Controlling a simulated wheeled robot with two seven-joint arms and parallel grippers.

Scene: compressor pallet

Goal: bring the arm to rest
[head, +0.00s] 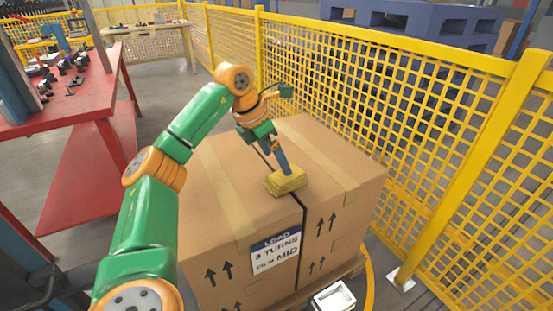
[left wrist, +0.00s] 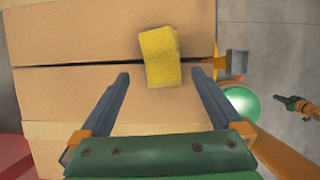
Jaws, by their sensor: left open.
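My left gripper (head: 280,166) hangs pointing down over the top of a large cardboard box (head: 235,190). A yellow block-like pad (head: 287,181) lies on the box top, close under the fingertips in the head view. In the left wrist view the pad (left wrist: 160,57) lies just beyond the fingertips, across a dark line along the box. I cannot tell whether a finger touches the pad. My right gripper does not clearly show.
A yellow mesh fence (head: 420,110) runs behind and right of the box. A red table (head: 75,95) with small dark items stands at the left. The box front bears a label (head: 275,252). A white square-framed thing (head: 334,298) is at its near foot.

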